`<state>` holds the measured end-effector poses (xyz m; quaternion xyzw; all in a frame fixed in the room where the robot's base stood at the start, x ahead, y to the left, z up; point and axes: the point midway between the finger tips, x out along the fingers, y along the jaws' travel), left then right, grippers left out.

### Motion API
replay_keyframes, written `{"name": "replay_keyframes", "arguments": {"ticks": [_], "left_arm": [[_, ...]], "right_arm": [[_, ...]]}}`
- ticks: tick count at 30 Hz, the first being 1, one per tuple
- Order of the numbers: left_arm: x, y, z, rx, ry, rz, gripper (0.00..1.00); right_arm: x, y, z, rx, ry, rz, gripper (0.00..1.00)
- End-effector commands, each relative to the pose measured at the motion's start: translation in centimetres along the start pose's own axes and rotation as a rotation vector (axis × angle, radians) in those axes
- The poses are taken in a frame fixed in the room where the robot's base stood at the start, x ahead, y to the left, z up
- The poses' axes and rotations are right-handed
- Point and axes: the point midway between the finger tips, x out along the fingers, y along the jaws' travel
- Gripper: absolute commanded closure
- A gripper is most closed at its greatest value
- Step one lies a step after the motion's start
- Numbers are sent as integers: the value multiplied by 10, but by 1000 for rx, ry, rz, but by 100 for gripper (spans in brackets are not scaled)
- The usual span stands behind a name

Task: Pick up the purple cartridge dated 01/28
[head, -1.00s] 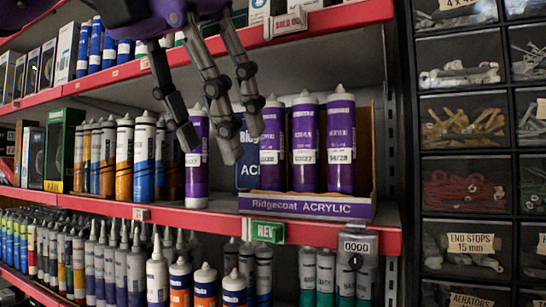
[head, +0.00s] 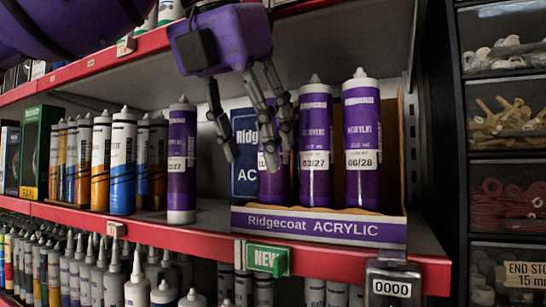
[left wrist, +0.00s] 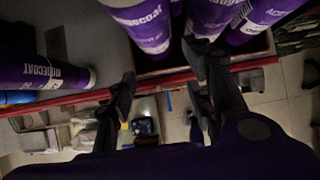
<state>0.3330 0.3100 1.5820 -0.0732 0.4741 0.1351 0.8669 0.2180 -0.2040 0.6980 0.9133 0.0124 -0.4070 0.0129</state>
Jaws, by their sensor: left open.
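My left gripper (head: 252,152) is open and points down in front of the cardboard display box. Its fingers partly cover the leftmost purple cartridge (head: 272,192) in the box, and that cartridge's date cannot be read. Beside it in the box stand a purple cartridge that seems dated 03/27 (head: 315,130) and one that seems dated 06/28 (head: 361,130). A loose purple cartridge (head: 182,195), its date small and ending in 27, stands upright left of the box. In the left wrist view, purple cartridges (left wrist: 148,35) lie beyond the open fingers, with nothing between the fingertips.
The box front (head: 318,226) reads Ridgecoat ACRYLIC, with a dark blue card behind the gripper. Blue and orange cartridges (head: 122,160) stand at left. The red shelf edge (head: 150,228), upper shelf and right-hand drawers (head: 505,118) border the space.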

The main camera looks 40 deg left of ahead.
Motion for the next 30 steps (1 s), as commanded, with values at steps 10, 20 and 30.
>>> {"name": "replay_keyframes", "arguments": {"ticks": [10, 20, 30], "left_arm": [[17, 0, 27, -2, 2, 0, 52], [52, 0, 37, 1, 0, -2, 52], [54, 0, 37, 0, -1, -2, 66]], "right_arm": [[0, -6, -4, 10, 5, -6, 60], [2, -8, -12, 13, 17, -9, 60], [3, -8, -13, 11, 19, -10, 60]]}}
